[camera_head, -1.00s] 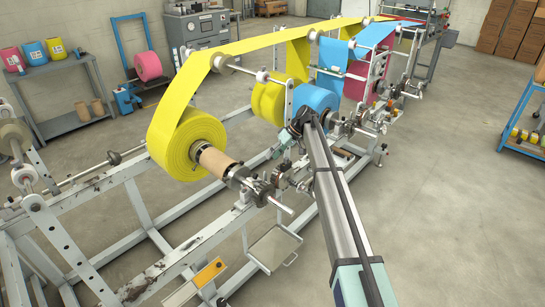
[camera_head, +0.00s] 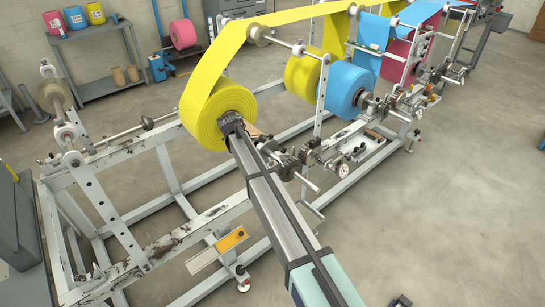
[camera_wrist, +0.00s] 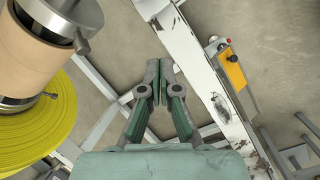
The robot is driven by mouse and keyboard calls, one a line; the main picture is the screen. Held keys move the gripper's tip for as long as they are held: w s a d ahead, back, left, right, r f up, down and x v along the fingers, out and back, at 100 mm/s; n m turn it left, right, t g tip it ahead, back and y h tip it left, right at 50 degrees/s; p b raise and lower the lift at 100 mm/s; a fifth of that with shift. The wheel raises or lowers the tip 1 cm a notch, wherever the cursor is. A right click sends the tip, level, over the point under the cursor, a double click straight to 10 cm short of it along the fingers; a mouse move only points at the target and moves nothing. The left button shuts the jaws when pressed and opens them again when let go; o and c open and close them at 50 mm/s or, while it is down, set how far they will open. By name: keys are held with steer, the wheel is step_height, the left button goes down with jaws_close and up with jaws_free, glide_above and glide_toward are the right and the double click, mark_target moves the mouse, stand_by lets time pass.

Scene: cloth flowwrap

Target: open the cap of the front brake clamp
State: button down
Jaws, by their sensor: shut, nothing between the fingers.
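The metal clamp hardware (camera_head: 289,164) sits on the frame rail at the end of the yellow roll's shaft, just right of my arm in the head view. It is too small there to tell whether its cap is open or shut. The yellow roll (camera_head: 208,105) also shows in the wrist view (camera_wrist: 52,125), with its cardboard core (camera_wrist: 40,55) and a grey metal shaft collar (camera_wrist: 75,18). My gripper (camera_wrist: 158,66) is shut and empty, right of the core and apart from it. The clamp is not clearly visible in the wrist view.
The white frame rail (camera_wrist: 192,48) runs beside my gripper, with an orange control box (camera_wrist: 233,72) on its far side. A blue roll (camera_head: 345,88) and more clamp hardware lie farther along the machine. The floor (camera_head: 430,220) at right is largely clear.

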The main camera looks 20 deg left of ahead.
mark_target(284, 151)
steer(key=w+d+r+n+t+h, duration=0.2)
steer(key=w+d+r+n+t, duration=0.2)
steer(key=n, duration=0.3)
steer(key=p+x, duration=0.2)
steer(key=x, duration=0.8)
steer(key=shift+w, duration=0.1)
steer(key=shift+d, duration=0.1)
